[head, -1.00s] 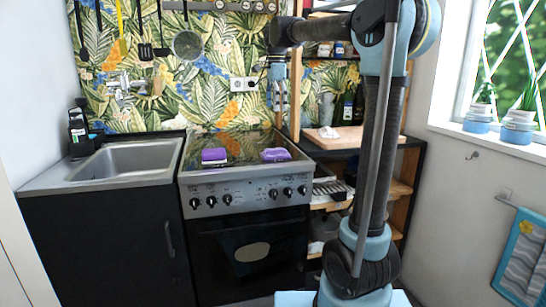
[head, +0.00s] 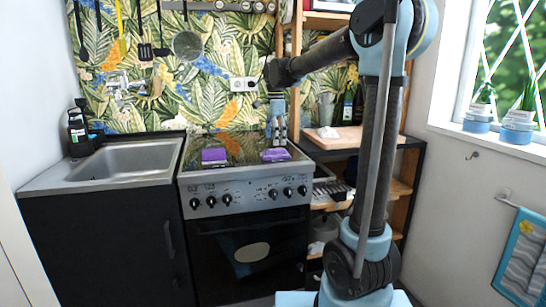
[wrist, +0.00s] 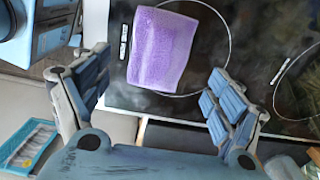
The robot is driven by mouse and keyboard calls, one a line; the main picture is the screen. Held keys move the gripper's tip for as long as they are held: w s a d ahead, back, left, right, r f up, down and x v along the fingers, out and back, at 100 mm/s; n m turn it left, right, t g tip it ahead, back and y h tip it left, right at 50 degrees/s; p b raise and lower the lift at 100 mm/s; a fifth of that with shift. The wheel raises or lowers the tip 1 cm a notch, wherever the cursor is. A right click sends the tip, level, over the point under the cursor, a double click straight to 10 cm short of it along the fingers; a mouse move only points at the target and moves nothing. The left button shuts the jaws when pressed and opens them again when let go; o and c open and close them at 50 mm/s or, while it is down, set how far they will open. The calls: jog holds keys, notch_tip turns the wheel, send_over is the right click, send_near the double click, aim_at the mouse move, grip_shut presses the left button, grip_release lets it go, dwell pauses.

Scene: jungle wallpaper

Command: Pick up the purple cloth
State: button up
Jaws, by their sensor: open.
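Two purple cloth-like pieces lie apart on the black glass stove top, a left one (head: 214,155) and a right one (head: 276,155). My gripper (head: 276,137) is just above the right one in the head view. In the wrist view a purple cloth (wrist: 163,48) with a textured surface lies flat on the glass, ahead of my gripper (wrist: 160,78). Its fingers are spread wide on either side, and nothing is between them. Whether the fingertips touch the stove top is not clear.
The stove (head: 247,176) has knobs along its front edge. A sink (head: 122,157) is to its left. A wooden shelf unit (head: 365,135) with a cutting board (head: 335,138) stands close on the right. Utensils hang on the wall behind. The glass between the purple pieces is clear.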

aim_at(276, 148)
jog(key=shift+s+d+f, duration=0.1)
jog(key=shift+f, duration=2.15)
jog(key=shift+c, duration=0.6)
jog(key=shift+s, duration=0.1)
jog(key=c, duration=1)
